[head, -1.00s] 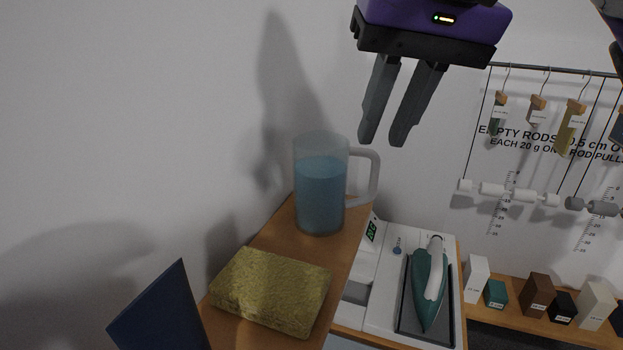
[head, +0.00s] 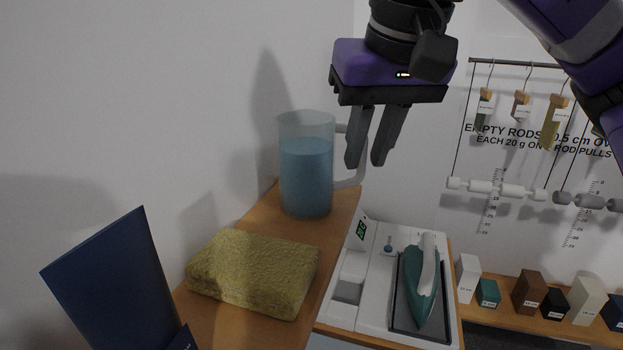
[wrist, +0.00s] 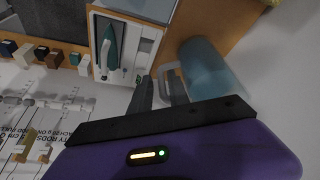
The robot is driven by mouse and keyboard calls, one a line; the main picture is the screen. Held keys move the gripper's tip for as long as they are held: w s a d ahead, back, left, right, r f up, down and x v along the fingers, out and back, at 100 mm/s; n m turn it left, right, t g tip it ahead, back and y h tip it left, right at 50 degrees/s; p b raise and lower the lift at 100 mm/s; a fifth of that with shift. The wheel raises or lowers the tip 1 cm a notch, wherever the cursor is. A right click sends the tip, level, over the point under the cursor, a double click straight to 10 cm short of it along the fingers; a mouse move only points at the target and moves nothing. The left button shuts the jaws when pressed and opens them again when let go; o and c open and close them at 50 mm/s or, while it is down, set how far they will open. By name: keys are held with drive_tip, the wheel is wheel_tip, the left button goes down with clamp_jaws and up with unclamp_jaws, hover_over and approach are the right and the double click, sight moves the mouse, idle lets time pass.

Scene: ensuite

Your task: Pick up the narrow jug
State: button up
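The narrow jug (head: 306,175) is a clear tall vessel with blue liquid and a grey handle on its right side. It stands upright on a narrow wooden shelf (head: 258,222) beside the wall. In the wrist view the jug (wrist: 205,68) lies just beyond the fingers, its handle pointing toward them. My gripper (head: 368,165) points down with its two fingers apart, overlapping the handle in the head view. I cannot tell whether a finger touches the handle. Nothing is visibly gripped; the jug rests on the shelf.
A yellow sponge block (head: 254,272) and a dark blue panel (head: 112,282) are nearer on the shelf. A white station with a teal iron (head: 420,283) stands lower right. Hanging rods (head: 498,188) and small labelled blocks (head: 528,292) are at the right.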

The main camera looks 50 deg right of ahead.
drive_tip(key=b+x, duration=0.1)
drive_tip(key=x, duration=0.2)
drive_tip(key=shift+w+f, duration=0.1)
drive_tip(key=shift+f, duration=0.1)
drive_tip(key=shift+r, duration=0.1)
clamp_jaws()
idle(1.1)
